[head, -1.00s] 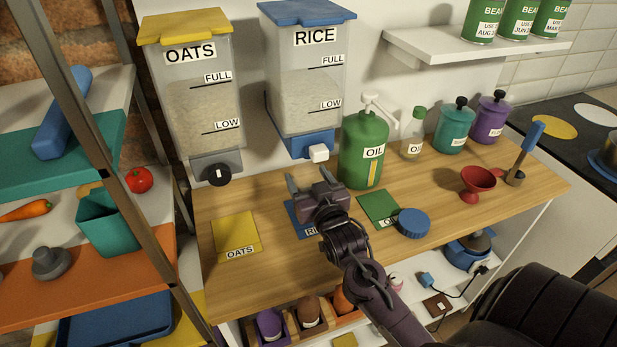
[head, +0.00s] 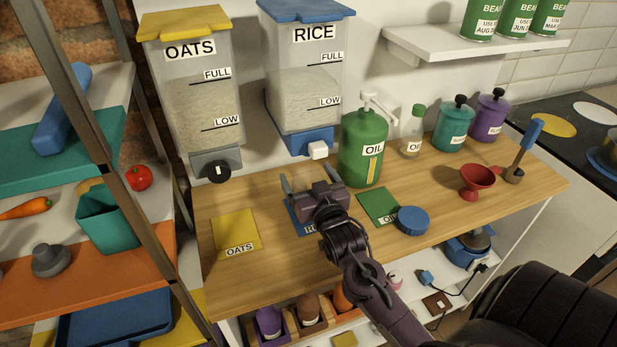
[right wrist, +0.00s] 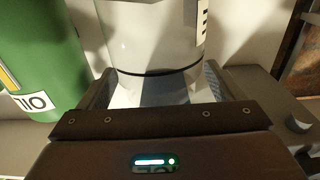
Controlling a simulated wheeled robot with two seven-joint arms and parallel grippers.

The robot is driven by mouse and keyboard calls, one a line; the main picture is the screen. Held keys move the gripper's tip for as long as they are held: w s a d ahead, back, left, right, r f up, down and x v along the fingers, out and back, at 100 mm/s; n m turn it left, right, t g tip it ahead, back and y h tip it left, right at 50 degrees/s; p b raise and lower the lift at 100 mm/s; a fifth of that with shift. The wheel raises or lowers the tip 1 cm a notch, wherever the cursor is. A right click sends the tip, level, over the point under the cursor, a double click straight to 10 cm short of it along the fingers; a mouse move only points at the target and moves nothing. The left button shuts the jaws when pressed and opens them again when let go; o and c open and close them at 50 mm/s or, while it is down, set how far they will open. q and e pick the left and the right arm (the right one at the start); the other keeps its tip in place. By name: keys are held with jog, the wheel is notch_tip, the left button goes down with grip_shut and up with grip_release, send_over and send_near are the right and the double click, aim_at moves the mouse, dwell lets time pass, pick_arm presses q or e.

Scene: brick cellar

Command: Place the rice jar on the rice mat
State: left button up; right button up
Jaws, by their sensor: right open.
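The rice mat (head: 298,214) is a blue square on the wooden counter, partly covered by my right gripper (head: 312,186). The right gripper is open, its fingers above the mat. In the right wrist view, a clear jar (right wrist: 155,45) with a dark ring line and small tick marks stands between the open fingers (right wrist: 165,88). I take it for the rice jar; its label does not show. In the head view I cannot clearly make out the jar, nor how it meets the mat. My left gripper is not in view.
The rice dispenser (head: 305,85) hangs behind the gripper, its white spout knob low. A green oil bottle (head: 362,150) stands close to the right. The green mat (head: 377,204) and blue lid (head: 413,220) lie right; the yellow oats mat (head: 236,228) lies left with bare counter around.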

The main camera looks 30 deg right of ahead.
jog(key=shift+s+a+f, duration=0.1)
jog(key=shift+a+f, duration=0.05)
jog(key=shift+f, duration=0.6)
jog(key=shift+r, duration=0.2)
jog(key=r+b+v, duration=0.1)
jog(key=v, duration=1)
jog(key=shift+s+r+b, duration=0.25)
jog(key=shift+s+b, duration=0.1)
jog(key=shift+b, duration=0.05)
